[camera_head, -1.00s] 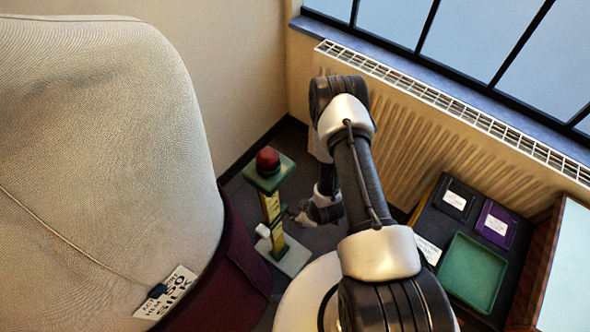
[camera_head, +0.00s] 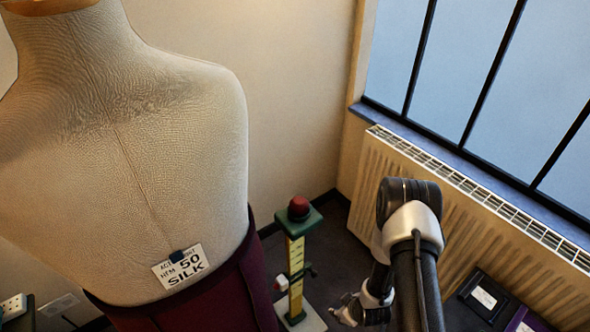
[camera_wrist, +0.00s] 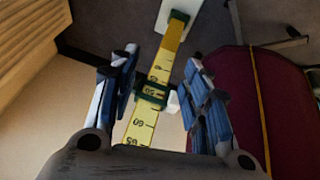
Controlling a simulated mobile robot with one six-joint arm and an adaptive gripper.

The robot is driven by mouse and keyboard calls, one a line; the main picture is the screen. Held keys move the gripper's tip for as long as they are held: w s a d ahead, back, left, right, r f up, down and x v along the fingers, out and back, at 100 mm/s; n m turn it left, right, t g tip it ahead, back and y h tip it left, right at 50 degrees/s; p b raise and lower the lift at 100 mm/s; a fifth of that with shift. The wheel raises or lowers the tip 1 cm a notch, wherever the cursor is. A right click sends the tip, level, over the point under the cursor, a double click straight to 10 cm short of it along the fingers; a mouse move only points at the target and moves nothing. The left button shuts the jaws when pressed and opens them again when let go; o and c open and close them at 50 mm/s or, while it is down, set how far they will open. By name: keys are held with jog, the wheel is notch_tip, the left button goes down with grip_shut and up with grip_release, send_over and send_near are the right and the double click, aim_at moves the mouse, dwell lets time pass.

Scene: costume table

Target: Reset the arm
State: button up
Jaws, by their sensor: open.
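My gripper (camera_head: 350,310) hangs low in the lower middle of the head view, to the right of the hem marker post, with my arm coming down from the right. In the wrist view my gripper (camera_wrist: 160,105) has its two blue-padded fingers wide apart with nothing held between them. The yellow measuring post (camera_head: 296,262) with a red knob (camera_head: 298,207) stands upright beyond them. In the wrist view the yellow scale (camera_wrist: 160,75) passes behind the gap between the fingers; I cannot tell how far off it is.
A radiator (camera_head: 480,215) runs below the window at right. Black and purple boxes (camera_head: 487,297) lie at lower right.

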jog(key=w+d+r+m+h, duration=0.1)
jog(key=w+r, duration=0.3)
jog(key=r, duration=0.3)
jog(key=w+d+r, duration=0.1)
jog(key=w+r, duration=0.3)
jog(key=r, duration=0.4)
notch_tip(320, 180, up, 17)
jog(key=m+h, duration=0.1)
jog(key=m, duration=0.2)
jog(key=s+a+r+m, duration=0.2)
jog(key=s+r, duration=0.7)
jog(key=r, duration=0.5)
jog(key=s+a+r+m, duration=0.1)
jog(key=s+r, duration=0.2)
jog(key=s, duration=0.5)
jog(key=s+a+r+m, duration=0.1)
jog(key=s+r, duration=0.3)
jog(key=s, duration=0.3)
jog(key=shift+s+y, duration=0.3)
jog(key=shift+s, duration=0.1)
jog(key=shift+a, duration=0.1)
